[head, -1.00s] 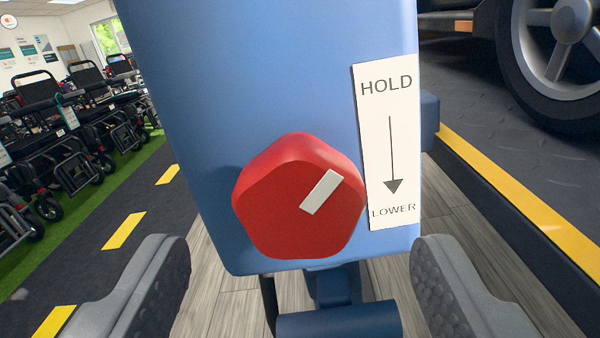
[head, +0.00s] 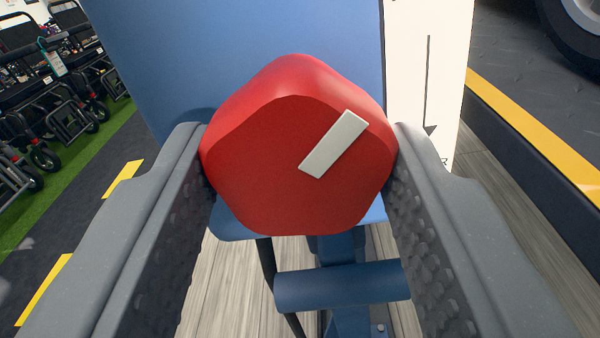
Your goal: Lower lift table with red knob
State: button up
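The red five-sided knob (head: 270,160) sits on the front of a blue box (head: 230,50), large in the middle of the view. Its white pointer bar (head: 334,144) slants toward the upper right. My gripper (head: 299,145) has one finger at each side of the knob. Both fingertips appear to press against its sides, with no gap visible. The white label (head: 430,60) right of the knob shows part of a downward arrow; its lower wording is mostly hidden by the right finger.
A blue cylinder (head: 342,286) and a dark cable are below the box. A dark platform with a yellow edge stripe (head: 540,135) and a wheel (head: 578,25) is at the right. Folded mobility devices (head: 65,105) stand on green flooring at the left.

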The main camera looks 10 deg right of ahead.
jog(key=shift+m+p, duration=0.3)
jog(key=shift+p, duration=0.3)
jog(key=m+p, duration=0.1)
jog(key=p, duration=0.1)
jog(key=m+p, duration=0.1)
jog(key=p, duration=0.1)
jog(key=shift+r+m, duration=0.25)
jog(key=shift+m, duration=0.15)
jog(key=m+p, duration=0.3)
jog(key=shift+d+m+p, duration=0.1)
jog(key=shift+m+p, duration=0.2)
jog(key=shift+p, duration=0.05)
jog(key=m, duration=0.1)
jog(key=m+p, duration=0.1)
jog(key=m, duration=0.2)
jog(key=shift+f+p, duration=0.25)
jog(key=shift+p, duration=0.05)
jog(key=m, duration=0.5)
jog(key=shift+s+d+b, duration=0.1)
jog(key=shift+b, duration=0.3)
jog(key=shift+f+m, duration=0.1)
jog(key=shift+m, duration=0.2)
jog(key=o, duration=1)
